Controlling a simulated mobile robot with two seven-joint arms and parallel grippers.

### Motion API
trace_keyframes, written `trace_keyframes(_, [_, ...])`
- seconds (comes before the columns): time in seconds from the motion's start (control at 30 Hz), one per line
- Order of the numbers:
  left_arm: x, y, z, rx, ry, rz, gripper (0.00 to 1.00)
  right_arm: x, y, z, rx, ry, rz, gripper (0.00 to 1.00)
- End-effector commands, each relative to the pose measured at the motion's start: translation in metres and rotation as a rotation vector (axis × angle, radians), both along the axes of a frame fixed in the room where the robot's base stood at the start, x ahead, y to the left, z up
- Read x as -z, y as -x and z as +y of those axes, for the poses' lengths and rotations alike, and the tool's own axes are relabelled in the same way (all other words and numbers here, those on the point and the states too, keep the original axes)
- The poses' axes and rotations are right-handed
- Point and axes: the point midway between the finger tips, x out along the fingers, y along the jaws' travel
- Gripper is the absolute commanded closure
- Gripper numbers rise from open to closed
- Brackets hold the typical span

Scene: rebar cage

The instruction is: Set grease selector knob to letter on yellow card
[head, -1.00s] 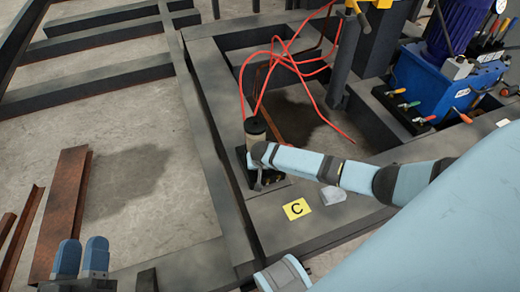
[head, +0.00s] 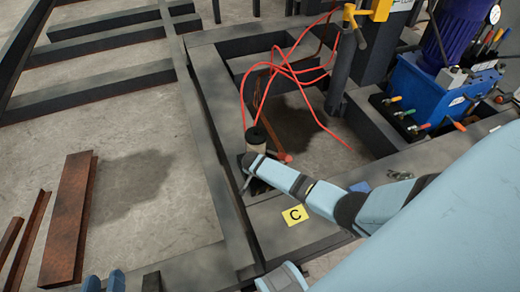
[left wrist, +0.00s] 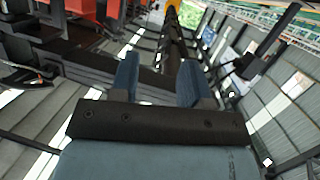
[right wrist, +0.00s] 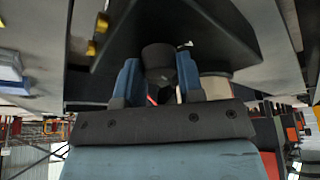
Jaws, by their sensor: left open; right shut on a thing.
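The yellow card (head: 294,215) with a black letter C lies on the dark steel frame. Left of it and behind it stands the grease unit (head: 257,138), a pale cylinder with a dark top. My right gripper (head: 252,168) is down at the unit's near side. In the right wrist view, my right gripper (right wrist: 158,72) is shut on a dark round knob (right wrist: 158,55), which sits between the fingers. The knob's pointer and letters cannot be read. My left gripper (left wrist: 160,80) is open and empty; its fingertips show at the head view's bottom left.
Red hoses (head: 290,65) loop up from the unit. A blue pump box (head: 440,88) with coloured levers stands at the back right. Rusty steel sections (head: 70,215) lie on the floor at left.

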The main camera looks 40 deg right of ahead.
Motion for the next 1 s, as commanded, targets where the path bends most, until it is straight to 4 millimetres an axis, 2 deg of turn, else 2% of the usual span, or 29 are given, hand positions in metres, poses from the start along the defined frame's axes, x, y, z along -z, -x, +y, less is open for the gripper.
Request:
trace_keyframes(0.2, [0.008, 0.003, 0.004, -0.005, -0.020, 0.037, 0.57, 0.000, -0.001, 0.002, 0.202, -0.002, 0.001, 0.89])
trace_keyframes(0.5, [0.008, 0.002, 0.002, -0.004, -0.015, 0.027, 0.57, 0.001, -0.001, 0.001, 0.426, -0.001, 0.001, 0.89])
trace_keyframes(1.0, [-0.005, -0.002, -0.001, 0.002, 0.007, -0.016, 0.57, 0.001, -0.002, 0.000, 0.576, 0.001, 0.001, 0.89])
